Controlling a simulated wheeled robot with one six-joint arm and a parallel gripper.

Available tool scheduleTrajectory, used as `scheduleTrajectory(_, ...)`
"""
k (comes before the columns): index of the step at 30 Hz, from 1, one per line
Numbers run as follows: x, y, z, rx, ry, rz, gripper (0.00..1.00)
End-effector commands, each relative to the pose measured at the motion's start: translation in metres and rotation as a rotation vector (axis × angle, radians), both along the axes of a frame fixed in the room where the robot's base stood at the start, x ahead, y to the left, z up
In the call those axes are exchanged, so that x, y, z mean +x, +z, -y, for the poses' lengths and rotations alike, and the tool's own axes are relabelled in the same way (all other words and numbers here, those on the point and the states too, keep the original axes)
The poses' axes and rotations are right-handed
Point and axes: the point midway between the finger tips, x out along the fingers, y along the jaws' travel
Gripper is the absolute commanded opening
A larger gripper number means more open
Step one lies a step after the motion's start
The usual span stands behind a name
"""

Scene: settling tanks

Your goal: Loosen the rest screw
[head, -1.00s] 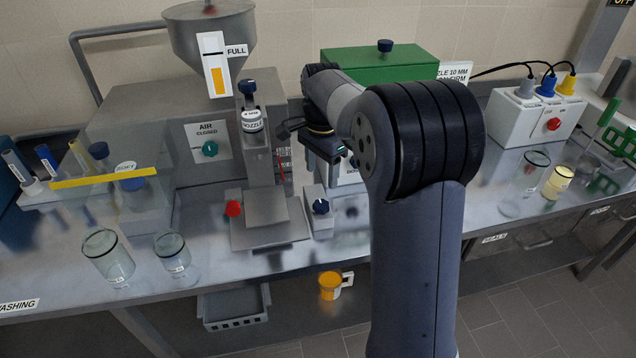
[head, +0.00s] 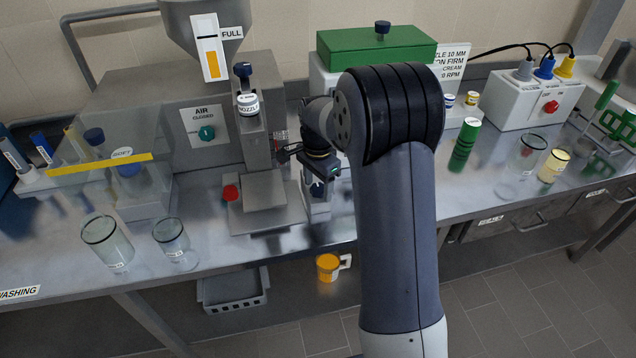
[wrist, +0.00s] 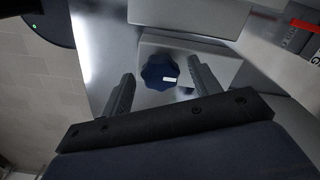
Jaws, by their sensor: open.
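The rest screw is a dark blue lobed knob (wrist: 158,74) with a small white mark, on a pale grey block (wrist: 222,68) in the wrist view. In the head view the knob (head: 317,190) shows partly, on the small block right of the filling stand, below my gripper. My gripper (wrist: 161,68) is open, with one finger on each side of the knob and visible gaps between. Whether the fingertips reach down to the knob's height cannot be told. In the head view my arm and gripper (head: 318,172) hide part of the block.
The grey stand with the nozzle (head: 247,105) is close left of my gripper, with a red knob (head: 231,193) at its base. Glass beakers (head: 107,243) stand at the left front. A green cylinder (head: 464,146) stands to the right. An orange mug (head: 329,266) is below the bench edge.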

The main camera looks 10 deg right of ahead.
Motion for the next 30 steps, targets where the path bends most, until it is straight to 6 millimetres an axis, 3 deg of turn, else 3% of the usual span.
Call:
scheduleTrajectory(5,0.0000,0.0002,0.0000,0.000,0.000,0.000,0.57)
scheduleTrajectory(21,0.0000,0.0006,0.0000,0.000,0.000,0.000,0.14)
scheduleTrajectory(30,0.0000,0.0007,0.0001,0.000,0.043,0.000,0.14)
